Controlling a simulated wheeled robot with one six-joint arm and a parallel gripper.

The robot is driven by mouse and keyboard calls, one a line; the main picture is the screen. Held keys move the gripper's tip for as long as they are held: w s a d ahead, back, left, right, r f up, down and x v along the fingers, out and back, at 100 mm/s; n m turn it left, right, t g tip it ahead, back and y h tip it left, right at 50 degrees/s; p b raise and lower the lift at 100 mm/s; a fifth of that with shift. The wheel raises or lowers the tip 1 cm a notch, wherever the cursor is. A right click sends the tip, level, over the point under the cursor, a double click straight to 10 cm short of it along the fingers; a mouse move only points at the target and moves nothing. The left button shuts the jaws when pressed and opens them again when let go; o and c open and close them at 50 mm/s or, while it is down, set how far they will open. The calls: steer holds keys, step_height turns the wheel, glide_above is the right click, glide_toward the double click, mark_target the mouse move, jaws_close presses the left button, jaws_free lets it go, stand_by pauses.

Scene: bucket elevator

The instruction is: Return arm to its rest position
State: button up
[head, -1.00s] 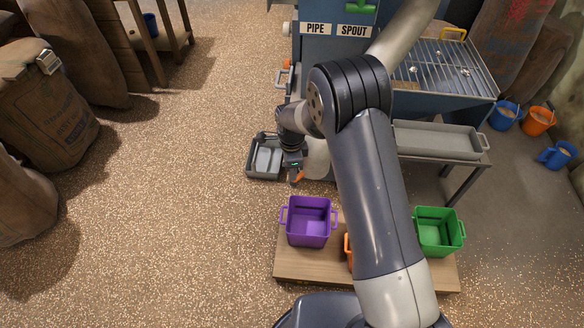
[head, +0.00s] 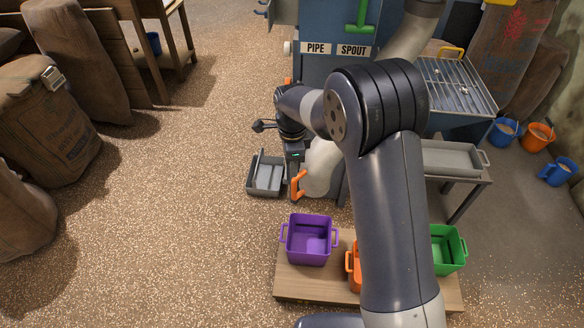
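My arm reaches forward over the wooden board, its big elbow hiding part of the machine. My wrist hangs beside the blue machine (head: 325,75) labelled PIPE and SPOUT, with a small green light on it. My gripper (head: 296,168) seems to be at the lower end of the wrist; its fingers are too small and dark to read. A small dark part sticks out left of the wrist. An orange handle (head: 298,186) shows just below; I cannot tell whether the gripper touches it.
A purple bucket (head: 309,240), an orange one (head: 353,270) and a green one (head: 447,250) stand on the board (head: 310,288). A grey tray (head: 266,177) lies left of the machine. Sacks (head: 45,125) line the left. Open floor lies between.

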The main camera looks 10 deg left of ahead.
mark_target(296, 184)
steer(key=shift+f, duration=0.1)
step_height(296, 184, down, 11)
steer(key=shift+s+r, duration=0.15)
steer(key=shift+s+d, duration=0.4)
steer(key=shift+d, duration=0.2)
stand_by(0.3)
